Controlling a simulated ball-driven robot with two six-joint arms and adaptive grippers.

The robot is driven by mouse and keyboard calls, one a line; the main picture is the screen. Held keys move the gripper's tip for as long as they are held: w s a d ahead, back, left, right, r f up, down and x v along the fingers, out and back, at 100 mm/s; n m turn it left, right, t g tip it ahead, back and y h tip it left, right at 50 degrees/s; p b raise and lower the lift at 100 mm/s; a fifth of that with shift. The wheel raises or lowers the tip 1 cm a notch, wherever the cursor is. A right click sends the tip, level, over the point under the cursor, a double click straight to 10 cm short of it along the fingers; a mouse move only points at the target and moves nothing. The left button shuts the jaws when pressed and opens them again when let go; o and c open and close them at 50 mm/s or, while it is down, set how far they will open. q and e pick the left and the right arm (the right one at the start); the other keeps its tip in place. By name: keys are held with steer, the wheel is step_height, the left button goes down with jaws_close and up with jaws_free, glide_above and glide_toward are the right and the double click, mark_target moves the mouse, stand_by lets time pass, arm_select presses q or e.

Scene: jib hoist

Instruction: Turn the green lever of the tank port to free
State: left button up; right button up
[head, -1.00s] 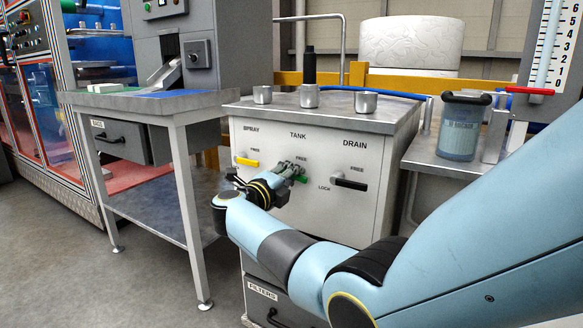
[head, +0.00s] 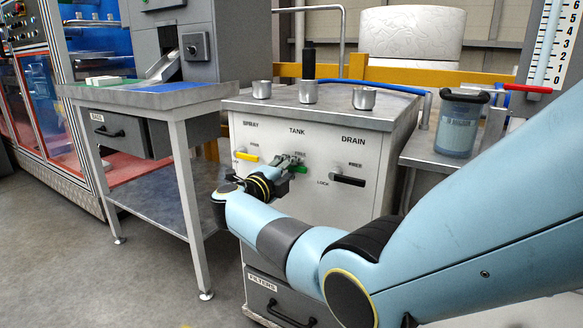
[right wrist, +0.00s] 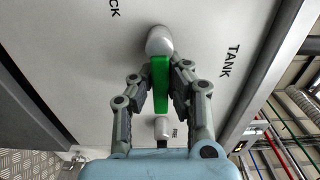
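The green lever (head: 300,168) of the tank port is on the white cabinet front, below the TANK label. In the right wrist view the lever (right wrist: 161,84) runs from its round metal hub (right wrist: 159,41) toward the side with the FREE label. In the head view it points to the right, roughly level. My right gripper (head: 289,167) is at the lever. In the right wrist view its fingers (right wrist: 161,82) lie on both sides of the lever and appear to close on it. The fingers hide part of it in the head view. My left gripper is not in view.
The yellow spray lever (head: 246,156) is left of my right gripper, and the black drain lever (head: 348,180) is to its right. Several metal cups, such as one (head: 364,98), stand on the cabinet top. A grey workbench (head: 150,97) stands to the left.

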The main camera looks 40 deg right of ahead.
steer(key=o, duration=0.6)
steer(key=shift+a, duration=0.15)
steer(key=shift+c, duration=0.2)
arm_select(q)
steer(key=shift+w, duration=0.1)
arm_select(e)
steer(key=v, duration=0.7)
steer(key=shift+a, duration=0.2)
steer(key=shift+f, duration=0.1)
